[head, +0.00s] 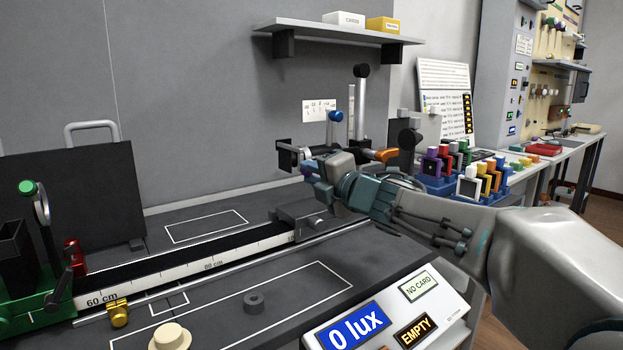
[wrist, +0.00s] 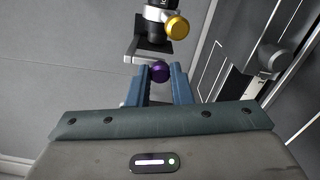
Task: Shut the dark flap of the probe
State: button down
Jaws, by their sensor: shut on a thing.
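The probe stands at the right end of the rail, partly hidden behind my gripper and forearm. My gripper (head: 311,170) reaches it from the right. In the wrist view my gripper's blue fingers (wrist: 160,82) are shut on a small purple knob (wrist: 158,71). A dark bracket-like part (wrist: 140,50) lies just beyond the knob, with a black cylinder and a gold knob (wrist: 177,27) above. In the head view a dark plate (head: 284,155) shows left of my fingers. I cannot tell which dark part is the flap or how far open it is.
The rail (head: 200,262) runs left to a green-based stand (head: 30,280). A display panel (head: 385,315) in front reads 0 lux, NO CARD and EMPTY. A blue-topped post (head: 335,117) and an orange handle (head: 385,155) stand close around my gripper. Colored holders (head: 465,175) are at right.

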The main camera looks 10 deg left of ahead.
jog(key=shift+f, duration=0.1)
jog(key=c, duration=1.3)
grip_release()
jog(key=shift+s, duration=0.1)
jog(key=p+v, duration=0.2)
jog(key=v, duration=1.1)
jog(key=shift+s+d, duration=0.2)
jog(key=shift+d, duration=0.05)
jog(key=shift+p, duration=0.35)
